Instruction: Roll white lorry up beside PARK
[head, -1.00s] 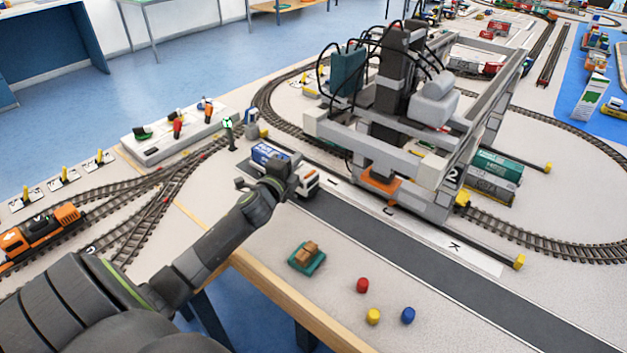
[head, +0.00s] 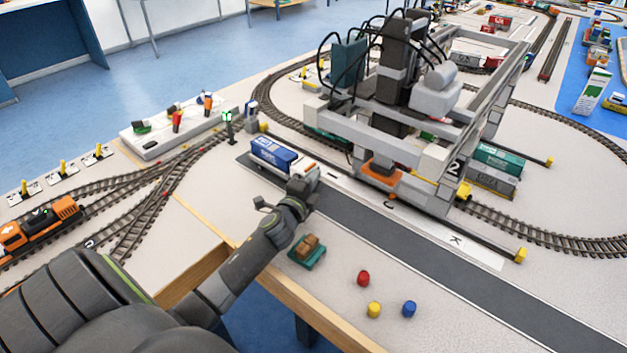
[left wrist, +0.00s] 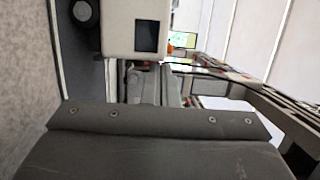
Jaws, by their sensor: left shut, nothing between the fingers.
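The white lorry (head: 310,168) stands on the dark road strip (head: 395,243), with a blue box body (head: 272,153) and its cab towards the right. My left gripper (head: 303,186) is shut and empty at the near side of the cab, covering part of it. I cannot tell whether they touch. In the left wrist view, the white cab (left wrist: 133,28) with a dark window fills the top, just beyond the gripper. I cannot read the word PARK. Single letters, one a K (head: 456,240), show on a white strip beside the road. My right gripper is not in view.
A grey gantry crane (head: 432,160) stands over the track beyond the road. A green tray with brown boxes (head: 307,250) and red, yellow and blue pegs (head: 374,310) stand on the near side. The road right of the lorry is clear.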

